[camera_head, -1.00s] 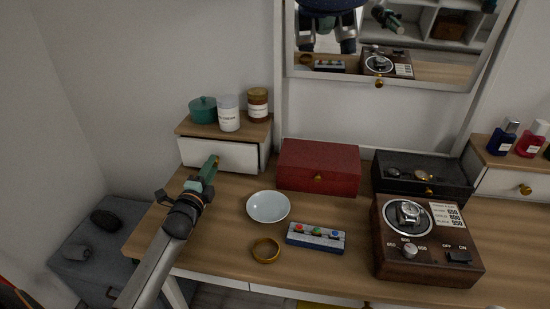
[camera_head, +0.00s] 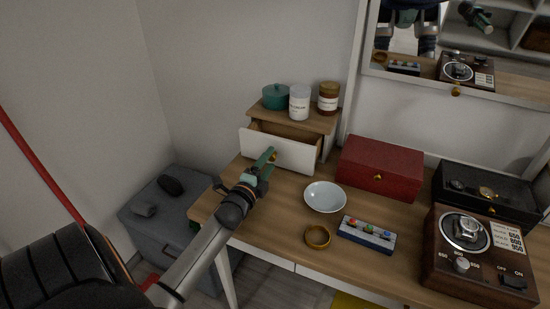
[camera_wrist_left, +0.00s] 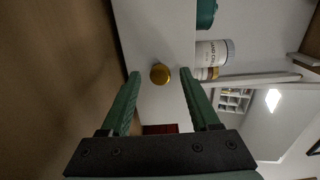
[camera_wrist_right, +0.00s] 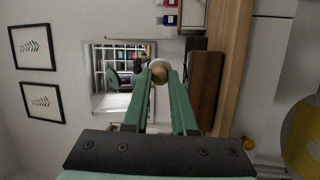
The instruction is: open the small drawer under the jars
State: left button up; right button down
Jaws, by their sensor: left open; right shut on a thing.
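The small drawer (camera_head: 280,149) under the jars has a white front and stands pulled out, with its wooden inside showing behind the front. Its gold knob (camera_wrist_left: 160,74) lies between the fingertips of my left gripper (camera_head: 267,160) in the left wrist view. The left fingers are open, with a gap on each side of the knob. A teal pot (camera_head: 276,97), a white jar (camera_head: 299,103) and a brown jar (camera_head: 328,98) stand on top of the drawer unit. My right gripper (camera_wrist_right: 158,78) is shut on a small round gold-and-white thing (camera_wrist_right: 158,70).
A white bowl (camera_head: 325,197), a gold ring (camera_head: 317,237) and a button box (camera_head: 367,233) lie on the wooden table right of my left arm. A red box (camera_head: 380,168) and a black watch box (camera_head: 485,193) stand behind.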

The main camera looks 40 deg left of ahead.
pick_arm(q)
jog(key=v, duration=1.2)
jog(key=shift+r+p, duration=0.1)
jog(key=shift+p, duration=0.3)
jog(key=shift+s, duration=0.1)
